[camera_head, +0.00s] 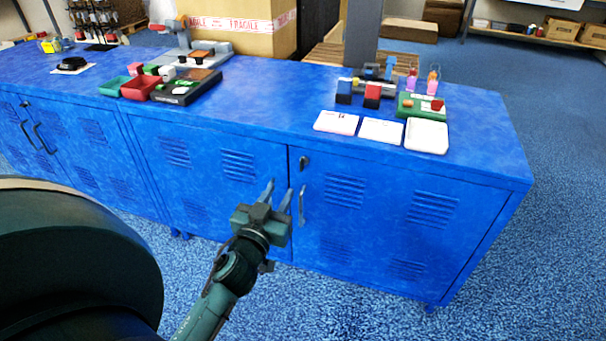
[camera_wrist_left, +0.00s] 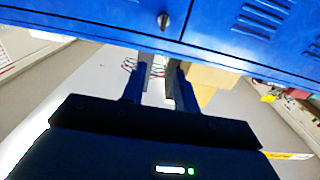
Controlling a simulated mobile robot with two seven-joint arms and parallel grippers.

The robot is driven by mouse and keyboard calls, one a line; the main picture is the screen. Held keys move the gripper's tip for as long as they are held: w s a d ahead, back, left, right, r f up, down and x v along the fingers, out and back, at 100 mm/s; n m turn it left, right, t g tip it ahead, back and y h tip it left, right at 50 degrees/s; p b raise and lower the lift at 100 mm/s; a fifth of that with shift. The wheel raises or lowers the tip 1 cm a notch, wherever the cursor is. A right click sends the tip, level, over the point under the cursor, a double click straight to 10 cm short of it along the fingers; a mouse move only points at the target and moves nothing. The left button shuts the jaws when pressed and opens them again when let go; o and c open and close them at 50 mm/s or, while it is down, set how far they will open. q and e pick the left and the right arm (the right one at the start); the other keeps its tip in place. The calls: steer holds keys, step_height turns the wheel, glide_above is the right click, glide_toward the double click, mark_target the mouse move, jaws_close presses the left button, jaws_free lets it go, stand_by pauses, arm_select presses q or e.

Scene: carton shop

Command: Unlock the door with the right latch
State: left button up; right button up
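The blue cabinet (camera_head: 420,165) has a right-hand door (camera_head: 365,215) with a small dark latch (camera_head: 304,162) at its upper left corner. A pale upright handle (camera_head: 302,207) is below the latch. My left gripper (camera_head: 278,188) is open in front of the cabinet, below and left of the latch and just left of the handle. Its fingers point up toward the doors and look empty. In the left wrist view, the latch (camera_wrist_left: 163,20) shows as a dark knob beyond the open fingers (camera_wrist_left: 158,82), apart from them. My right gripper is not in view.
Further left, the cabinet has another pair of dark handles (camera_head: 38,136). On its top are red bins (camera_head: 141,87), white cards (camera_head: 381,130) and a green tray (camera_head: 420,106). A cardboard box (camera_head: 240,30) is behind. Blue floor (camera_head: 350,310) is free in front.

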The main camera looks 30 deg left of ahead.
mark_target(300, 164)
arm_select(q)
steer(key=x, duration=0.4)
steer(key=f+b+x, duration=0.1)
steer(key=x, duration=0.3)
steer(key=f+x, duration=0.1)
steer(key=x, duration=0.4)
steer(key=shift+w+d+f+b, duration=0.1)
steer(key=shift+w+f+b, duration=0.05)
steer(key=shift+b, duration=0.15)
steer(key=shift+c, duration=0.2)
jaws_close()
